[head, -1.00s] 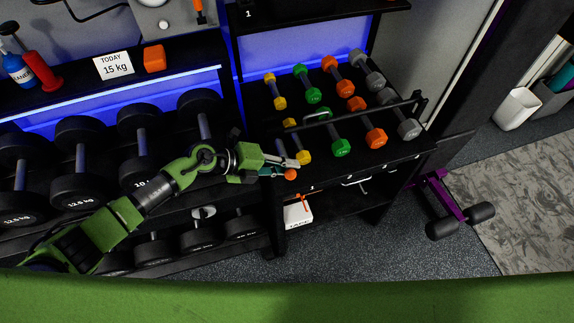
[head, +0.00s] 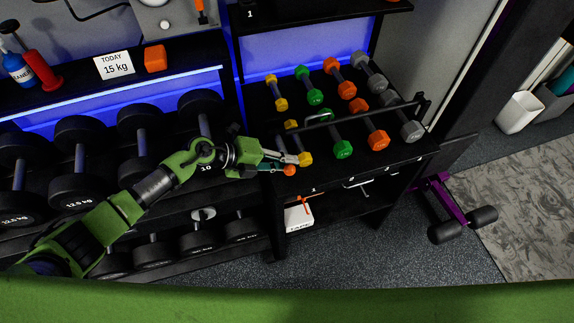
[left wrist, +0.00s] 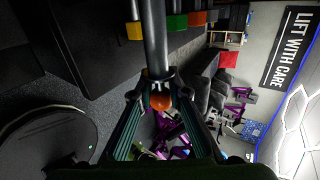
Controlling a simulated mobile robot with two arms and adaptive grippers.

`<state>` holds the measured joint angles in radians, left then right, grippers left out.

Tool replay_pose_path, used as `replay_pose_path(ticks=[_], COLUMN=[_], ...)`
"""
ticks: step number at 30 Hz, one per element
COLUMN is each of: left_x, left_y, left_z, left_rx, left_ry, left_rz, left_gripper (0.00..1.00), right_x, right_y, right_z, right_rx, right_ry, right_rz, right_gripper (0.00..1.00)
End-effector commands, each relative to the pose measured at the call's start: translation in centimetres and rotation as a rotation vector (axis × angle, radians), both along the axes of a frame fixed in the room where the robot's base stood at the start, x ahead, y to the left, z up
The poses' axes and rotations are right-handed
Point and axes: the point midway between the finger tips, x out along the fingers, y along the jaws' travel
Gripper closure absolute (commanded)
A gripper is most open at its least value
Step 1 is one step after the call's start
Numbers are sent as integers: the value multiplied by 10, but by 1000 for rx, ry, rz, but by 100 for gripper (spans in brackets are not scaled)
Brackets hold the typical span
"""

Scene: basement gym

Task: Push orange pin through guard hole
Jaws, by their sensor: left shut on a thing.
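My left gripper (head: 288,162) is shut on the orange pin, beside the near yellow dumbbell at the left front of the small rack. The pin's round orange end (head: 290,170) shows just below the fingertips. In the left wrist view the orange end (left wrist: 160,101) sits between the two fingers (left wrist: 158,88). A grey bar runs up from there; I cannot tell whether it is part of the pin. A dark guard bar (head: 421,108) runs across the dumbbells. The guard hole cannot be made out. My right gripper is not in view.
Yellow, green, orange and grey dumbbells (head: 341,148) fill the small rack. Large black dumbbells (head: 140,130) stand on the left. A white box (head: 298,218) sits below the rack. A purple-framed bench part (head: 445,205) stands right. Floor in front is clear.

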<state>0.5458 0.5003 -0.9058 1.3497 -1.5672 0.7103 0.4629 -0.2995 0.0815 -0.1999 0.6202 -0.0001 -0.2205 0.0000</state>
Motion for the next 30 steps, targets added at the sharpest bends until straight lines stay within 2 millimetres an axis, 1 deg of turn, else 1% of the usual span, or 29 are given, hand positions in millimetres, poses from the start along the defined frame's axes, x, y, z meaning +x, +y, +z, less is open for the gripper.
replay_pose_path(ticks=[30], left_x=[30], left_y=[9], left_z=[1], left_rx=[-4], left_ry=[-2], left_rz=[1], left_gripper=[100], right_x=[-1], right_y=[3], right_z=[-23], right_rx=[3], right_ry=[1], right_rz=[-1], right_gripper=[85])
